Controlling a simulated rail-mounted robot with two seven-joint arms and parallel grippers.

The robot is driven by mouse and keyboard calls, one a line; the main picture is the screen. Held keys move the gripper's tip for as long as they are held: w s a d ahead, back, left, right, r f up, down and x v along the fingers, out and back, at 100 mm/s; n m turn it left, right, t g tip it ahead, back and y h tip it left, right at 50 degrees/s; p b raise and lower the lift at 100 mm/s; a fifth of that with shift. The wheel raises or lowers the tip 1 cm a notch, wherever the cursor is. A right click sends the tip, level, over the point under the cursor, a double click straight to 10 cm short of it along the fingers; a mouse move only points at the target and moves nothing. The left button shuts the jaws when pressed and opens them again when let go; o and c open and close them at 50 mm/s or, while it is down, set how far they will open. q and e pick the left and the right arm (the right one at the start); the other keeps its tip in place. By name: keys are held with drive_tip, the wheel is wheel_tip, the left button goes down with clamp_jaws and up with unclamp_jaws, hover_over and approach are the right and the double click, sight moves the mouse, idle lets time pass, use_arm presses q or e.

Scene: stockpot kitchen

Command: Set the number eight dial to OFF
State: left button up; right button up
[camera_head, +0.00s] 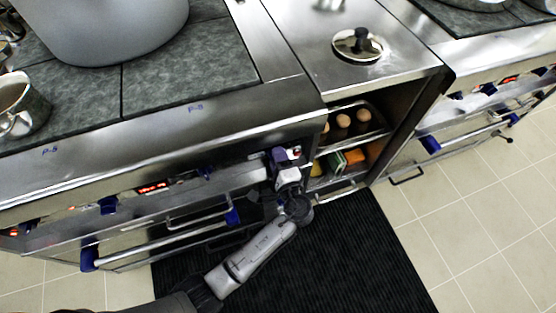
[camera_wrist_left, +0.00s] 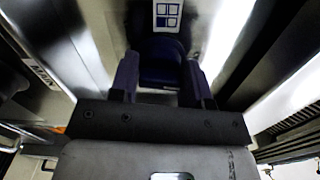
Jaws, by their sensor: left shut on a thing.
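The dark blue dial (camera_wrist_left: 162,60) shows in the left wrist view, under a label with a four-square symbol. My left gripper (camera_wrist_left: 161,72) has one finger on each side of it and is shut on it. In the head view the left gripper (camera_head: 279,160) is at the right end of the stove's front panel, and it largely hides the dial there. No number is readable on the held dial, and its pointer setting cannot be told. My right gripper is not in view.
Other blue knobs (camera_head: 108,205) and a red display (camera_head: 152,188) are along the panel. A drawer handle (camera_head: 160,241) runs below it. An open shelf with jars (camera_head: 343,120) is right of the gripper. A dark mat (camera_head: 345,255) lies on the floor.

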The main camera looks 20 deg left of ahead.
use_arm(q)
drive_tip(key=shift+n+b, duration=0.35)
drive_tip(key=shift+n, duration=0.65)
drive_tip(key=o, duration=0.9)
drive_tip(key=shift+c, duration=0.2)
drive_tip(key=p+v, duration=0.3)
drive_tip(key=v, duration=1.1)
